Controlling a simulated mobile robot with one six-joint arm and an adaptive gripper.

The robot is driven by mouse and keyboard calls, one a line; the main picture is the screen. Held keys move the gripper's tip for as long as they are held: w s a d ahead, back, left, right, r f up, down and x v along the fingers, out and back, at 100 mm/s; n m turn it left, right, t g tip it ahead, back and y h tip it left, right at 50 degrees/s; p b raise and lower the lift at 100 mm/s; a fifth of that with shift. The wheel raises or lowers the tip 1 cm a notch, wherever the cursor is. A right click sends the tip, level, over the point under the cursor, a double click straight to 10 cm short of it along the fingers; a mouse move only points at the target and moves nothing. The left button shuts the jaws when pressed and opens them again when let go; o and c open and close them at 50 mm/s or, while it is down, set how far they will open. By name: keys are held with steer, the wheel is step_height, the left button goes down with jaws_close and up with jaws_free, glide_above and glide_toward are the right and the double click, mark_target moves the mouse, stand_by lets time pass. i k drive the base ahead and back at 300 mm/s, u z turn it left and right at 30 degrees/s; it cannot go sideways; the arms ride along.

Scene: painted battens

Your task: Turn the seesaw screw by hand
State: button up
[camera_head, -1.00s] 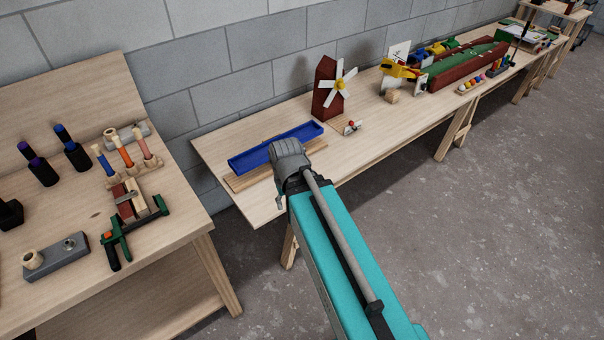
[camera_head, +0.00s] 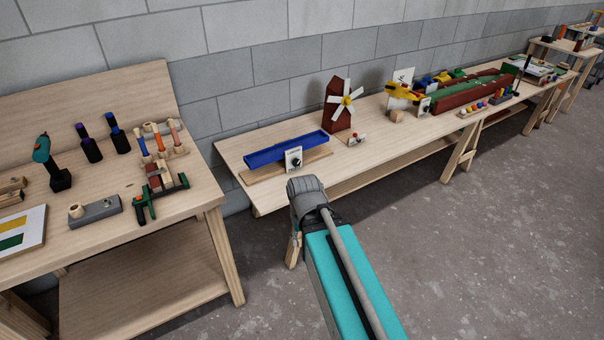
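A long blue trough (camera_head: 268,153), which looks like the seesaw, lies tilted above a wooden base on the long bench, its right end higher. A white plate with a round black knob (camera_head: 295,163), perhaps the screw, stands at its front. My arm reaches in from the lower right, its grey wrist in front of the bench's front edge. My gripper (camera_head: 295,243) hangs below the wrist, mostly hidden by it, apart from the knob. Its fingers are too small and covered to read.
A red windmill (camera_head: 339,108) and a yellow plane model (camera_head: 403,92) stand farther right on the long bench. A workbench (camera_head: 200,205) on the left holds a drill (camera_head: 43,155), bottles and a green clamp. The grey floor (camera_head: 470,240) at right is clear.

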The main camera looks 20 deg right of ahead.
mark_target(296, 161)
steer(key=k, duration=0.5)
steer(key=z, duration=0.65)
steer(key=i, duration=1)
steer(key=u, duration=0.05)
